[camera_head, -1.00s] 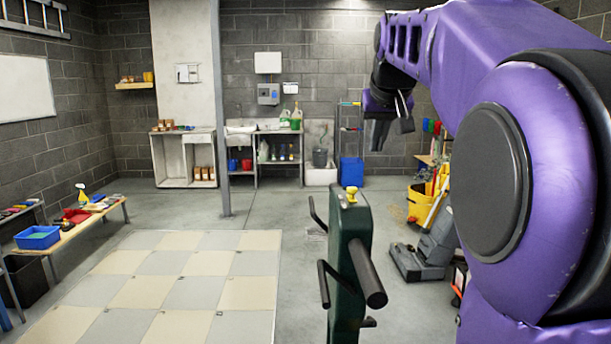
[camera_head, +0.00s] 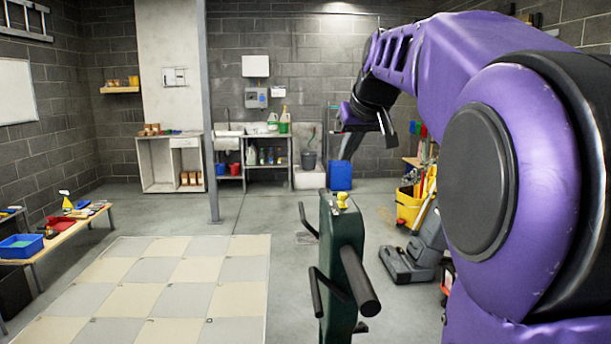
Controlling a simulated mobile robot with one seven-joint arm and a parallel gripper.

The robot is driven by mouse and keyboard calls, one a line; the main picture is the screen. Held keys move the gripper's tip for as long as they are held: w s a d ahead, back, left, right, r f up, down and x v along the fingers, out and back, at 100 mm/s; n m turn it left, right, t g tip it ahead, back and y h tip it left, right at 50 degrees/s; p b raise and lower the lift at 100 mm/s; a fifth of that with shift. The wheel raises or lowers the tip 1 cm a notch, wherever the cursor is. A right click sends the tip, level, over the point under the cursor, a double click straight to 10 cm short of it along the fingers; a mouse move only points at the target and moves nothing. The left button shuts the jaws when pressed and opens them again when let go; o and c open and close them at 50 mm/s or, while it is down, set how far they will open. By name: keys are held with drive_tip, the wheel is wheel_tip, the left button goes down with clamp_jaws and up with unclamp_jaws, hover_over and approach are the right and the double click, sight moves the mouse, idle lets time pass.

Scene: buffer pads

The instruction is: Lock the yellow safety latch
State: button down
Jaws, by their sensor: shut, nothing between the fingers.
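The yellow safety latch (camera_head: 342,200) sits on top of a dark green upright machine body (camera_head: 335,250) with black bar handles, at the middle of the picture. It is small in view, and I cannot tell its exact setting. My gripper (camera_head: 352,142) is at the end of the purple arm, above the latch in the picture and apart from it. It is shut and empty, with its fingers seen partly from the side.
A checkered floor area (camera_head: 150,290) lies left of the machine. A low bench (camera_head: 75,232) with a blue tray stands at the far left. A grey floor machine (camera_head: 415,258) and a yellow bucket (camera_head: 408,207) stand to the right. A grey post (camera_head: 209,120) rises behind.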

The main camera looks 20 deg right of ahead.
sight(341, 194)
drive_tip(key=x, duration=0.9)
drive_tip(key=shift+w+f, duration=0.25)
drive_tip(key=shift+f, duration=0.1)
drive_tip(key=s, duration=0.3)
drive_tip(key=shift+s+a+f+b, duration=0.1)
drive_tip(key=shift+f+b, duration=0.1)
drive_tip(key=shift+b, duration=0.2)
drive_tip(key=shift+s+f, duration=0.15)
drive_tip(key=shift+s, duration=0.2)
drive_tip(key=shift+s+a+b, duration=0.15)
drive_tip(key=shift+s+b, duration=0.25)
drive_tip(key=shift+s, duration=0.25)
drive_tip(key=shift+s+a+b, duration=0.15)
drive_tip(key=shift+s+b, duration=0.2)
drive_tip(key=shift+s, duration=0.3)
drive_tip(key=shift+w, duration=0.15)
